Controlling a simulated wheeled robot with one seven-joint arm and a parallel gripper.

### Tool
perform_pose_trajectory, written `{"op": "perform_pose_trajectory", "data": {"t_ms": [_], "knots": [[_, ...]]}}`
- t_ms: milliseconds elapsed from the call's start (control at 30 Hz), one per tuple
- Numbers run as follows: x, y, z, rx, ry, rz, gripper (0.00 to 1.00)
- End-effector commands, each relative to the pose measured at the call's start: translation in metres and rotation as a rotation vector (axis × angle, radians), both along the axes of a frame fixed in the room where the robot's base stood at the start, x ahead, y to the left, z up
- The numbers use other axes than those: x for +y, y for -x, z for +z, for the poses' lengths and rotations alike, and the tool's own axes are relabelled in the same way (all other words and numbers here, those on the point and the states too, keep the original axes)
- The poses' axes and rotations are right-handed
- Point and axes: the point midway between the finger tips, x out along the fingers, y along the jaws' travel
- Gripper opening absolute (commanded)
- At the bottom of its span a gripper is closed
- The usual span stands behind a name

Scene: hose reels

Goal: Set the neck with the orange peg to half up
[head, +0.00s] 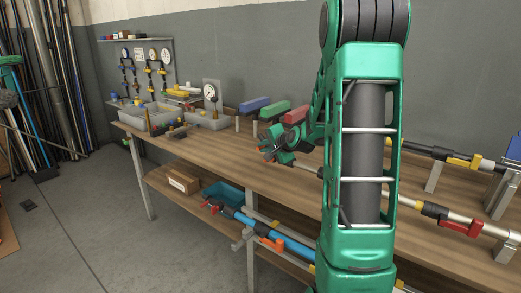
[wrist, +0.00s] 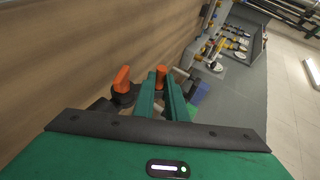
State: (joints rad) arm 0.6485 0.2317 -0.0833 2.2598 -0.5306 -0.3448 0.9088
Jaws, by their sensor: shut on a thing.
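An orange peg (wrist: 161,74) shows in the wrist view at the tips of my gripper (wrist: 161,88). The two green fingers are close together on it. A second orange piece (wrist: 121,79), flat and longer, stands on a dark fitting just left of the fingers. The neck that bears the peg is mostly hidden behind the fingers. In the head view my gripper (head: 270,153) is low over the workbench, by the end of a grey pipe. The peg is too small there to tell apart, and the neck's tilt cannot be read.
The wooden workbench (head: 210,136) carries blue, green and red blocks on stands (head: 273,110) behind my gripper. Grey bins (head: 155,116) and a gauge (head: 210,93) stand at its far left end. A pipe with a red lever (head: 462,228) lies right of my arm.

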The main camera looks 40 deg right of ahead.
Motion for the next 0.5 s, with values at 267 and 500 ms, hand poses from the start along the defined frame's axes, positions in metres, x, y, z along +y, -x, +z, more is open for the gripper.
{"op": "perform_pose_trajectory", "data": {"t_ms": [267, 500], "knots": [[0.0006, 0.0002, -0.0008, 0.001, -0.002, 0.001, 0.0], [0.0002, 0.0002, -0.0007, 0.001, -0.001, 0.001, 0.31]]}}
